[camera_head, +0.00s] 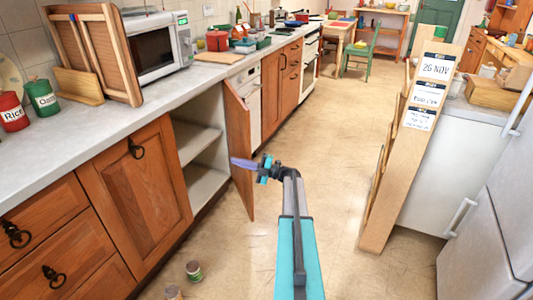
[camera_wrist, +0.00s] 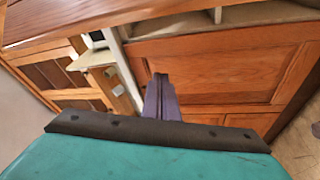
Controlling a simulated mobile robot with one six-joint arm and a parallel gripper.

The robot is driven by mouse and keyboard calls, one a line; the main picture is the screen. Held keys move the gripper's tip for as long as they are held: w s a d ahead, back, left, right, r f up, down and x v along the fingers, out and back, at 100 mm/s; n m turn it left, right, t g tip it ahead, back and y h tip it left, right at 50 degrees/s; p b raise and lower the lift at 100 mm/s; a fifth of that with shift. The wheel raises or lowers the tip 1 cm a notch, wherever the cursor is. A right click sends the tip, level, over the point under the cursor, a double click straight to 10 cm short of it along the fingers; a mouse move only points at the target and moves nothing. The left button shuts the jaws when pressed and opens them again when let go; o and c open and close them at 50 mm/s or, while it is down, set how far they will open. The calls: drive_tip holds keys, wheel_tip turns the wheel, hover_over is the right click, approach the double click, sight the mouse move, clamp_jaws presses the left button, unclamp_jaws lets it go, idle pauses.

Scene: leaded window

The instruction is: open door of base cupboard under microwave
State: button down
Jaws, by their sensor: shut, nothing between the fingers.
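The base cupboard (camera_head: 197,110) below the microwave (camera_head: 155,46) is open, and its pale shelves show in the head view. Its wooden door (camera_head: 239,135) stands swung out at the right side of the opening, seen at a steep angle. My gripper (camera_head: 234,161) is shut and empty, its purple fingers overlapping the door's lower part in the head view. I cannot tell whether they touch it. In the wrist view the shut fingers (camera_wrist: 161,80) point toward a wooden panel (camera_wrist: 220,65). The door's handle is not visible.
A closed cupboard door (camera_head: 135,180) and drawers (camera_head: 55,245) are at the near left. Small jars (camera_head: 194,271) lie on the floor below. A wooden board with labels (camera_head: 410,150) and a fridge (camera_head: 490,220) stand at right.

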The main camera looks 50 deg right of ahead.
drive_tip(key=w+a+f+m+h, duration=0.15)
drive_tip(key=w+a+f, duration=0.3)
drive_tip(key=a, duration=0.75)
drive_tip(key=w+a+f+m+h, duration=0.1)
drive_tip(key=w+a+f+m, duration=0.3)
drive_tip(key=a, duration=0.8)
drive_tip(key=s+a+f+m+g+h, duration=0.1)
drive_tip(key=a+f+m+h, duration=0.45)
drive_tip(key=a+f, duration=0.75)
drive_tip(key=s+a+f+m+g+h, duration=0.25)
drive_tip(key=s+f+g, duration=0.25)
drive_tip(key=s+f, duration=0.45)
drive_tip(key=s+a+f+m+g+h, duration=0.25)
drive_tip(key=s+f+m+g, duration=0.35)
drive_tip(key=s, duration=0.7)
drive_tip(key=s+a+g, duration=0.1)
drive_tip(key=s+g, duration=0.2)
drive_tip(key=s, duration=0.6)
drive_tip(key=s+a+m+g+y, duration=0.1)
drive_tip(key=s+a+g, duration=0.1)
drive_tip(key=s, duration=0.7)
drive_tip(key=s+a+g, duration=0.1)
drive_tip(key=s+g, duration=0.3)
drive_tip(key=s, duration=0.5)
drive_tip(key=shift+s+a+f+g+y, duration=0.15)
drive_tip(key=shift+a+f+g+y, duration=0.1)
drive_tip(key=shift+g+y, duration=0.05)
